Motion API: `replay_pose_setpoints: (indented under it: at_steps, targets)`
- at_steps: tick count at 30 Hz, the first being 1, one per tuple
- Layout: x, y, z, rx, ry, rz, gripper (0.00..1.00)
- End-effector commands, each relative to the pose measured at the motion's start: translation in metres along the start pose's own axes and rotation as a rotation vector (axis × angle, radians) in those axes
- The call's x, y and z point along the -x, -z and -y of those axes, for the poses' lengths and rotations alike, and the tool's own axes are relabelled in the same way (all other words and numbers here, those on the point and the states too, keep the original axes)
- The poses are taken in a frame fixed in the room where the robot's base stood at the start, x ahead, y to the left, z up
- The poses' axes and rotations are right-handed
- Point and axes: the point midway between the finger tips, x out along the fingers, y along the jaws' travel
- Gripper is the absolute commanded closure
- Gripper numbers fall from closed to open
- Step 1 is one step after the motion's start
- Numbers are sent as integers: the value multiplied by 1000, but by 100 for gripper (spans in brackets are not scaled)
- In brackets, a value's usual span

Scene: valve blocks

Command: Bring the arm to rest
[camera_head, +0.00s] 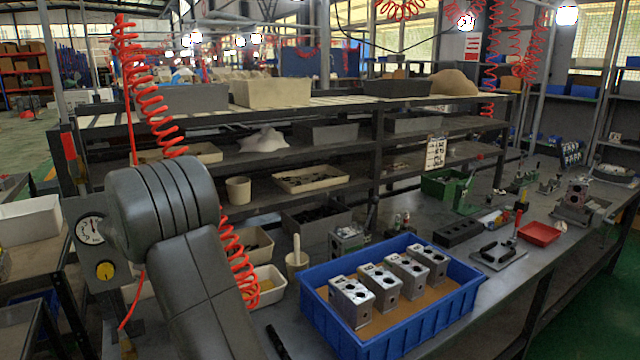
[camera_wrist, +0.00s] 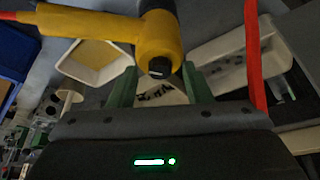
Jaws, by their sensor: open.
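My arm crosses the left foreground of the body camera view, bent, with its dark grey joint up high and a link running down out of the picture. My gripper (camera_wrist: 160,86) shows in the wrist view only. Its two green fingers stand apart. A yellow tool (camera_wrist: 158,35) with a black tip and a red end appears between and beyond the fingers; I cannot tell whether it touches them. A blue crate (camera_head: 395,338) on the workbench holds several metal valve blocks (camera_head: 352,302) in a row.
Red coiled hoses (camera_head: 150,95) hang close to my arm; a red strip shows in the wrist view (camera_wrist: 252,60). Shelves with bins (camera_head: 270,93) stand behind the bench. A red tray (camera_head: 539,233) and a green fixture (camera_head: 447,187) are on the right. The green floor at far right is clear.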

Motion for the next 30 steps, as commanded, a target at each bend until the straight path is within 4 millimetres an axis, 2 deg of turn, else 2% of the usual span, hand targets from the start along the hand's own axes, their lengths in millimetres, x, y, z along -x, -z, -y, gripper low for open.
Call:
replay_pose_setpoints:
  at_steps: [5, 8, 27, 30]
  targets:
    - [2, 0, 1, -19, -7, -1, 55]
    - [14, 0, 1, -20, -6, -2, 55]
    - [141, 0, 2, -19, -4, -3, 55]
    - [116, -1, 1, -18, -12, 3, 55]
